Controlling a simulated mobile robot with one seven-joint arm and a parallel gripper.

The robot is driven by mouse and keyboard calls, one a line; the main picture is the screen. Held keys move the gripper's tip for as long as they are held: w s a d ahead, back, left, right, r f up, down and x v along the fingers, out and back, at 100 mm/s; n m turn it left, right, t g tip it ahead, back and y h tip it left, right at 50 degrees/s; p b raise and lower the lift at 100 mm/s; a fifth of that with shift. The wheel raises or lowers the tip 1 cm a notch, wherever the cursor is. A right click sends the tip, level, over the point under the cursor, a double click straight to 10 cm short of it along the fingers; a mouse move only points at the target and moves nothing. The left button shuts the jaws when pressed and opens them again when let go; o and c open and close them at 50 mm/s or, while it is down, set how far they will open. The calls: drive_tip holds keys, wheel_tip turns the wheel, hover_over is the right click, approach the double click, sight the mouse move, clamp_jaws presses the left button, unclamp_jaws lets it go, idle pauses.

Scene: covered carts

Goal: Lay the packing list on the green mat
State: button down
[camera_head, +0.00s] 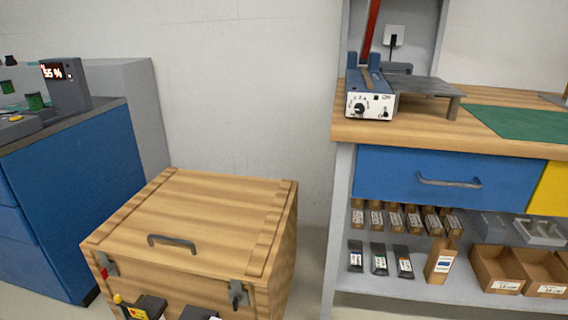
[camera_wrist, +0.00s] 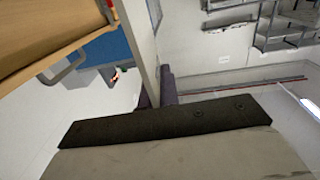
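The green mat (camera_head: 522,122) lies flat on the wooden bench top at the right and is cut off by the picture's right edge. I cannot make out a packing list in either view. In the wrist view, a dark bar with a pale part below it fills the bottom. Two short dark pieces that look like the fingers of my gripper (camera_wrist: 158,92) stand close together above the bar. I cannot tell whether they are open or shut or whether they hold anything. My gripper is not clearly seen in the head view.
A lidded wooden chest (camera_head: 195,222) stands on the floor between a blue cabinet (camera_head: 75,190) and the workbench (camera_head: 450,145). A device with a dial (camera_head: 370,106) sits on the bench. A blue drawer (camera_head: 445,182) is shut above a shelf of small boxes. Dark items show at the bottom edge.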

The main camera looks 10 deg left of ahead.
drive_tip(key=w+d+f+m+t+h, duration=0.1)
drive_tip(key=w+d+f+m+t, duration=0.15)
drive_tip(key=w+d+f, duration=0.6)
drive_tip(key=w+d+f+m+t+h, duration=0.1)
drive_tip(key=w+d+f+t, duration=0.2)
drive_tip(key=d+f, duration=0.55)
drive_tip(key=w+d+f+m+t+h, duration=0.15)
drive_tip(key=w+d+f, duration=0.3)
drive_tip(key=d, duration=0.75)
wheel_tip(320, 180, up, 24)
drive_tip(key=w+m+t+h+p, duration=0.2)
drive_tip(key=m+t+h+p, duration=0.5)
drive_tip(key=p, duration=1.1)
drive_tip(key=shift+w+a+m+h+p, duration=0.25)
drive_tip(key=shift+w+m+h+p, duration=0.15)
drive_tip(key=shift+h, duration=0.65)
